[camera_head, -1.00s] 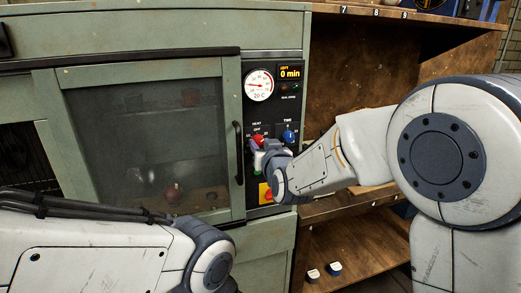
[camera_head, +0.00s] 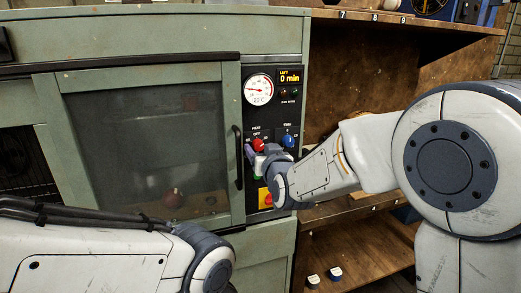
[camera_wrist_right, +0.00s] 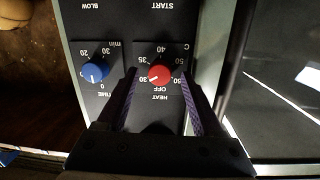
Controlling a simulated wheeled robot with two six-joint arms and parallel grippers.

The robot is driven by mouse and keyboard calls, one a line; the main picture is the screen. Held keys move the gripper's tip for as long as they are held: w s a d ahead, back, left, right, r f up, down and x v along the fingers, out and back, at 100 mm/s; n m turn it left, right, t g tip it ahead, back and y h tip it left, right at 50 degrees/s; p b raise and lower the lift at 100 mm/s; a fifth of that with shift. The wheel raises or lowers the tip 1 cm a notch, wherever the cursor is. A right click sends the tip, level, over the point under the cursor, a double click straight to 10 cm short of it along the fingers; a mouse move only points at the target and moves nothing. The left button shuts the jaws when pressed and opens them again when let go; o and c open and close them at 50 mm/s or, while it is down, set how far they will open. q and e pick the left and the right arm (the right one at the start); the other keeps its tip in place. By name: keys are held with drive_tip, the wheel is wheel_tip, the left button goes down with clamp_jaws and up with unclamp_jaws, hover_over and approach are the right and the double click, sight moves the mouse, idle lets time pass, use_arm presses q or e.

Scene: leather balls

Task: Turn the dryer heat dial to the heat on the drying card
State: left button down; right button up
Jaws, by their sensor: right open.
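The red heat dial (camera_head: 258,145) is on the dryer's black control panel (camera_head: 271,115). It also shows upside down in the right wrist view (camera_wrist_right: 160,74), with numbers around it and OFF beside it. Its white mark points to the lower left there, near 30 and OFF. My right gripper (camera_wrist_right: 160,86) is open, with one purple-padded finger on each side of the dial and a gap on both sides; in the head view the gripper (camera_head: 255,153) is just below the dial. My left gripper is out of view. I cannot make out a drying card.
The blue time dial (camera_wrist_right: 95,72) sits beside the heat dial. A round gauge (camera_head: 258,89) and a display (camera_head: 290,76) reading 0 min are above. The glass dryer door (camera_head: 150,145) is shut, with a vertical handle (camera_head: 239,156). Wooden shelves (camera_head: 345,255) stand at right.

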drive_tip(key=b+v, duration=0.1)
drive_tip(key=v, duration=0.9)
drive_tip(key=shift+b, duration=0.4)
drive_tip(key=shift+s, duration=0.1)
drive_tip(key=s+a+f+n+g+p, duration=0.35)
drive_tip(key=s+f+g, duration=0.75)
drive_tip(key=s, duration=0.4)
drive_tip(key=s+d+f+n+g+h, duration=0.1)
drive_tip(key=s+d+f+g, duration=0.1)
drive_tip(key=s, duration=0.5)
drive_tip(key=s+d+f+g+h, duration=0.2)
drive_tip(key=s+d+g, duration=0.1)
drive_tip(key=s, duration=0.4)
drive_tip(key=shift+s+d+f+n, duration=0.3)
drive_tip(key=shift+f+n, duration=0.05)
drive_tip(key=shift+f, duration=0.05)
